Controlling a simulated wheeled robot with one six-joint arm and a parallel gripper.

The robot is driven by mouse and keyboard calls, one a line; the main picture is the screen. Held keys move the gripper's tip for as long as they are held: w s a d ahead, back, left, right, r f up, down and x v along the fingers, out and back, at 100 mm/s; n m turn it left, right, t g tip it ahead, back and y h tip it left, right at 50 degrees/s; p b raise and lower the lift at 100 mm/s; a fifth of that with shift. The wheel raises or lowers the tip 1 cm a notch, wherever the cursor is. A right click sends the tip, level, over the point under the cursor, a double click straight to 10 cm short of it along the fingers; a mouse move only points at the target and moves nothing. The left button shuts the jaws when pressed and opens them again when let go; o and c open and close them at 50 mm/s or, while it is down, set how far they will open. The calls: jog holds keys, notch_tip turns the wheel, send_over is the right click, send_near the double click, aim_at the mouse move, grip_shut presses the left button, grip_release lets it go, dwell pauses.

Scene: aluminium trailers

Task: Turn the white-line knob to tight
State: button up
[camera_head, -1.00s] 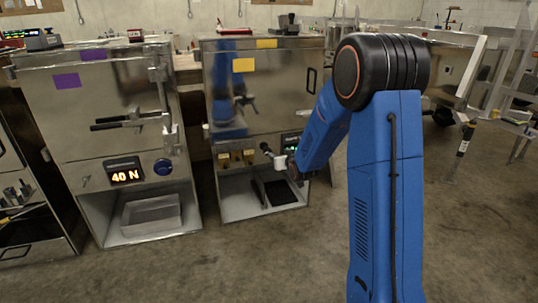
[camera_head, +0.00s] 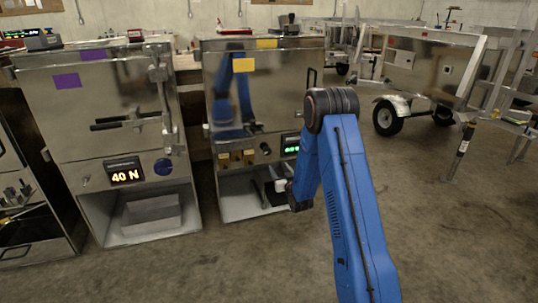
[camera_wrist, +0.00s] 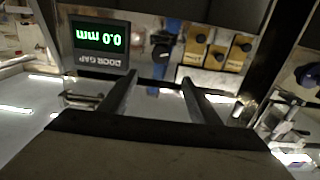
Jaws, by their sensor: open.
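A black round knob (camera_head: 265,148) sits on the lower front panel of the middle cabinet, between yellow plates and a green display. In the wrist view the black knob (camera_wrist: 160,52) appears just past my fingertips; a white line on it is too small to make out surely. My gripper (camera_wrist: 160,85) is open and empty, its fingers apart and not touching the knob. In the head view my gripper (camera_head: 280,187) is below the knob, in front of the cabinet's open lower bay. The display (camera_wrist: 101,39) appears upside down, reading 0.0 mm, DOOR GAP.
Yellow plates (camera_wrist: 217,52) with small dark knobs sit beside the black knob. A trailer (camera_head: 425,70) stands behind at right. The floor in front is clear.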

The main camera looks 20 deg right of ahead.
aim_at(268, 151)
jog(key=w, duration=1.6)
jog(key=shift+w, duration=0.3)
jog(key=c, duration=1.1)
